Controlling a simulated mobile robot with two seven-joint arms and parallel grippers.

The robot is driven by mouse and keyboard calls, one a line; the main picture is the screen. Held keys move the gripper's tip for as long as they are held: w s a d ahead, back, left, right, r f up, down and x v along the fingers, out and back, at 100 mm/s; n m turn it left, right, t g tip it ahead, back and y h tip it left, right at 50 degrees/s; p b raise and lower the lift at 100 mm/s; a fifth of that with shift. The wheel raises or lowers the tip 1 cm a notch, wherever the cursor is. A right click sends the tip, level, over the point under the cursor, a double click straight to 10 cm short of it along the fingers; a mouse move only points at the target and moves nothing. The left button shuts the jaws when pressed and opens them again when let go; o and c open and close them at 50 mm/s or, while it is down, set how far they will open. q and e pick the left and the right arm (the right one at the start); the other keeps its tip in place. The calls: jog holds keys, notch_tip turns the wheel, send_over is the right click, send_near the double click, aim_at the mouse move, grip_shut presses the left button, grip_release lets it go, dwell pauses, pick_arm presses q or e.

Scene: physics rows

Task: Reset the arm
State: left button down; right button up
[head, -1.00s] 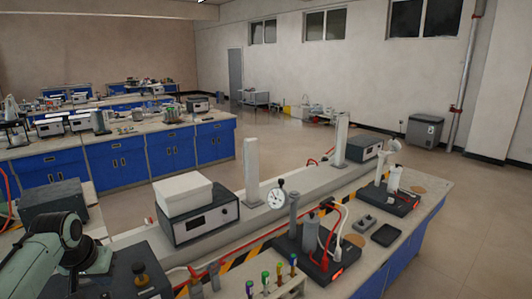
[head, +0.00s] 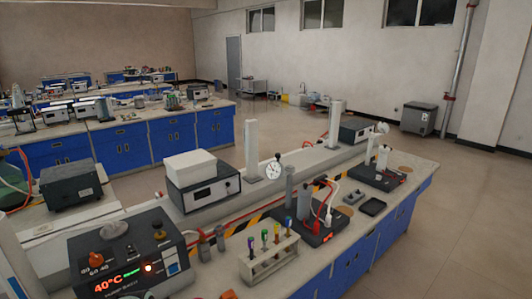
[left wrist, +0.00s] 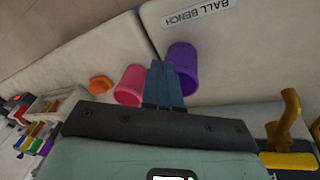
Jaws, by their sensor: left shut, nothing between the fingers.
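My left gripper (left wrist: 164,84) shows in the left wrist view. Its two blue-grey fingers are together with nothing between them. They point over a pale bench, between a pink cup (left wrist: 130,86) and a purple cup (left wrist: 182,60). Whether the fingers touch either cup cannot be told. In the head view the left gripper is not visible. My right gripper is in neither view.
A test tube rack (head: 268,260) stands on the near bench, beside a heater with a red 40°C display (head: 110,286). A white-topped instrument (head: 205,195) stands behind. An orange object (left wrist: 101,86) and yellow handle (left wrist: 290,118) flank the cups.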

pick_arm(q)
jog(key=s+d+f+n+g+h, duration=0.1)
jog(key=s+d+f, duration=0.4)
jog(key=s+f, duration=0.35)
jog(key=s+d+f+g+h, duration=0.1)
jog(key=s+d+f, duration=0.5)
jog(key=f, duration=0.4)
jog(key=s+d+f, duration=0.2)
jog(key=s, duration=0.5)
jog(key=s+d+f+n, duration=0.1)
jog(key=s+d+f, duration=0.1)
jog(key=s, duration=0.6)
jog(key=shift+s+d+f+n+g, duration=0.2)
jog(key=shift+n+g, duration=0.1)
jog(key=shift+g, duration=0.1)
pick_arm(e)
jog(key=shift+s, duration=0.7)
pick_arm(q)
jog(key=shift+w, duration=0.1)
